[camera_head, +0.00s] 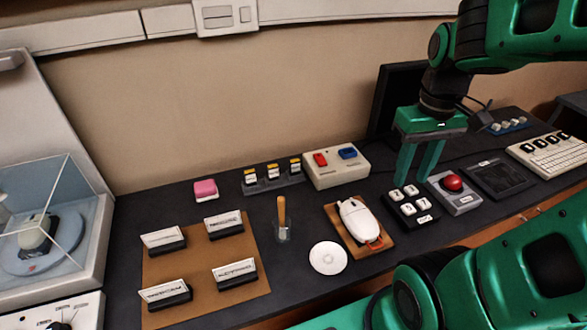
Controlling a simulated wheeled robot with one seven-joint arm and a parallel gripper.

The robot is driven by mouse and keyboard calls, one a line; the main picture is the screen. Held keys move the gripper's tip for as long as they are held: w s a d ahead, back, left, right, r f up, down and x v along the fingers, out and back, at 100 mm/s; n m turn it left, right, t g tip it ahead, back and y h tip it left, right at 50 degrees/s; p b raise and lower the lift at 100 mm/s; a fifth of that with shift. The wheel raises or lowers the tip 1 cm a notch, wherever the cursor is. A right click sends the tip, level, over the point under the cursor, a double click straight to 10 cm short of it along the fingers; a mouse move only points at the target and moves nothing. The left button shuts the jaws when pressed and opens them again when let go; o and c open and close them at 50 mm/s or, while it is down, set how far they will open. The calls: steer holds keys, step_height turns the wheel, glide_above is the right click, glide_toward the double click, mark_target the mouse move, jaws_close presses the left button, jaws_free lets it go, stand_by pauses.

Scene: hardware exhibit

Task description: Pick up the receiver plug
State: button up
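I cannot make out for certain which thing is the receiver plug. Three small white pieces with yellow tops (272,172) stand in a dark rack near the back wall; their labels are too small to read.
A box with red and blue switches (337,167) stands at the back. A red button box (453,191) is right of the keys. A white disc (328,258), a wooden-handled tool (282,217) and a brown board with several name cards (205,261) are left. A clear case (45,215) stands far left.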

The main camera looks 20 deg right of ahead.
steer(key=w+a+n, duration=0.3)
steer(key=w+n, duration=0.3)
steer(key=w, duration=0.3)
steer(key=n, duration=1.4)
glide_above(295, 160)
step_height(295, 160, down, 2)
steer(key=shift+f, duration=0.25)
step_height(295, 160, down, 4)
steer(key=shift+f, duration=0.2)
steer(key=shift+s+f, duration=0.1)
steer(key=shift+f, duration=2.95)
jaws_close()
